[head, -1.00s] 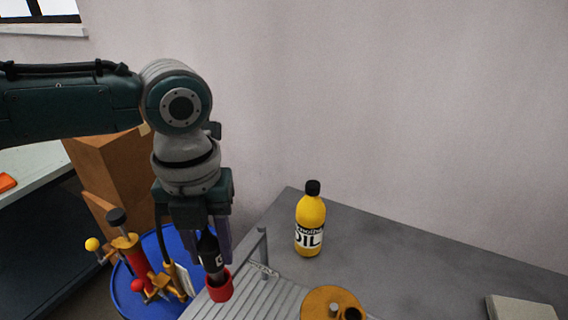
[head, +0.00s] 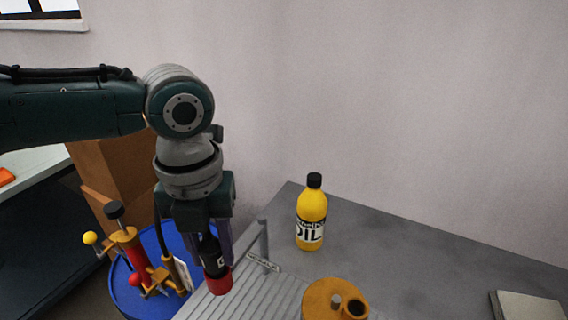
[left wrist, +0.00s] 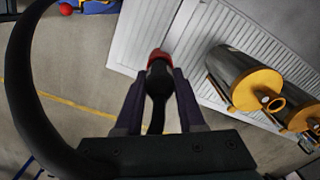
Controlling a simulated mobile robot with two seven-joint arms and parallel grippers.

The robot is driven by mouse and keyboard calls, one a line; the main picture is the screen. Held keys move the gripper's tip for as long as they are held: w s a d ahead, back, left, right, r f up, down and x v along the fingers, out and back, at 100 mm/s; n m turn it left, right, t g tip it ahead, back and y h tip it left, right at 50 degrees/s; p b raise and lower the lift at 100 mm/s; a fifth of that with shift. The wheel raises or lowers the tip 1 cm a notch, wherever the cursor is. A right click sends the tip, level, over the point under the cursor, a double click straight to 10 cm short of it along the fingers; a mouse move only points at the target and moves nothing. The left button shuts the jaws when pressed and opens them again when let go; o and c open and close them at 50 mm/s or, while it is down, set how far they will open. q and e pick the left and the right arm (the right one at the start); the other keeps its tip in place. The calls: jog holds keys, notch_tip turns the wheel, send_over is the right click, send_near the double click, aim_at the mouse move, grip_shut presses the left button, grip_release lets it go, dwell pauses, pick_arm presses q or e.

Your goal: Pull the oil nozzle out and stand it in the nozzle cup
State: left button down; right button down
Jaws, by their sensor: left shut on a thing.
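My left gripper (head: 208,243) is shut on the black oil nozzle (head: 211,262), which points down and leans a little. The nozzle's lower end is inside the red nozzle cup (head: 219,282), so its tip is hidden. The cup is at the left edge of the grey ribbed platform. In the left wrist view the nozzle (left wrist: 158,80) sits between the two fingers of my gripper (left wrist: 158,88), with the red cup (left wrist: 158,55) around its far end. A black hose (left wrist: 18,85) curves at the left there. My right gripper is not in view.
A yellow oil bottle (head: 312,215) stands on the grey table (head: 400,260). A yellow-topped cylinder (head: 322,298) is on the ribbed platform (head: 255,295). A blue drum (head: 125,295) with a red and yellow pump (head: 135,255) stands at left. A cardboard box (head: 120,170) is behind it.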

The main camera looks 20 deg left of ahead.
pick_arm(q)
jog(key=shift+c, duration=2.2)
grip_release()
notch_tip(320, 180, up, 10)
